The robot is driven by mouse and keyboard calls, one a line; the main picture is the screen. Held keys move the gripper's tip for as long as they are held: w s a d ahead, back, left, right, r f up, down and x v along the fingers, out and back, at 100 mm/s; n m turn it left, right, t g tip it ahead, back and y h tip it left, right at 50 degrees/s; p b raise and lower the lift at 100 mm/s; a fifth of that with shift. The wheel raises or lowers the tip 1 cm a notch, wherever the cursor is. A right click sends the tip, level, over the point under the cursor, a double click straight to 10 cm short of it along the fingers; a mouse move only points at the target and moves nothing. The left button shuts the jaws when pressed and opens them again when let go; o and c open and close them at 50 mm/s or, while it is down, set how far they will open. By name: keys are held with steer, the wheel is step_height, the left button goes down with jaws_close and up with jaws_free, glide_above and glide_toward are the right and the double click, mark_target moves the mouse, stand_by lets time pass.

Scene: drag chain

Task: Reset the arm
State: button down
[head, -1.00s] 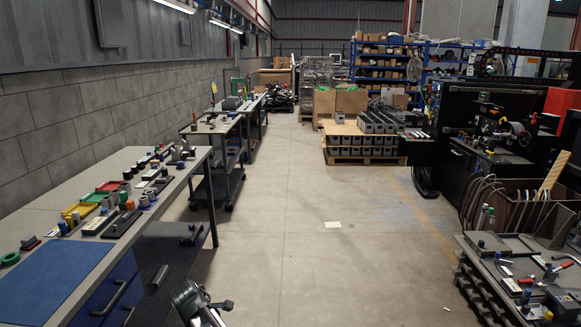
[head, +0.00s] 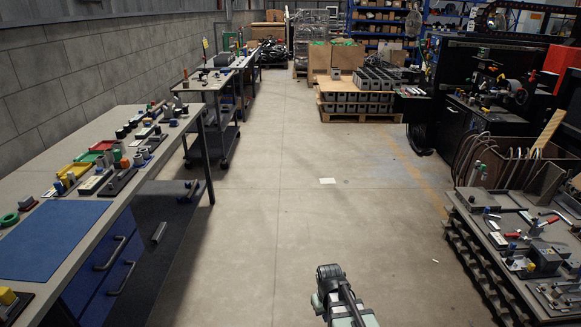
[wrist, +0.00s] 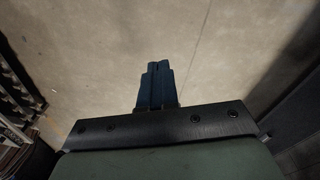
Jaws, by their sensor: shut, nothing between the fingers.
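My gripper (wrist: 157,72) shows in the wrist view with its two dark blue fingers together and nothing between them. It is over the bare concrete floor (wrist: 100,40). In the head view only part of my arm (head: 338,292) shows at the bottom, right of centre. The fingers cannot be made out there.
A workbench (head: 125,208) with a blue mat (head: 50,240) and several small parts stands on the left. A fixture table (head: 475,228) with clamps stands on the right. A pallet of grey bins (head: 362,105) is further back.

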steer(key=s+d+f+m, duration=0.2)
steer(key=s+d+m, duration=0.2)
steer(key=d, duration=0.2)
steer(key=s+f+g, duration=0.3)
steer(key=s+f, duration=0.7)
steer(key=s, duration=0.4)
steer(key=s+f+g, duration=0.4)
steer(key=s+f, duration=0.6)
steer(key=s, duration=0.5)
steer(key=shift+s+a, duration=0.3)
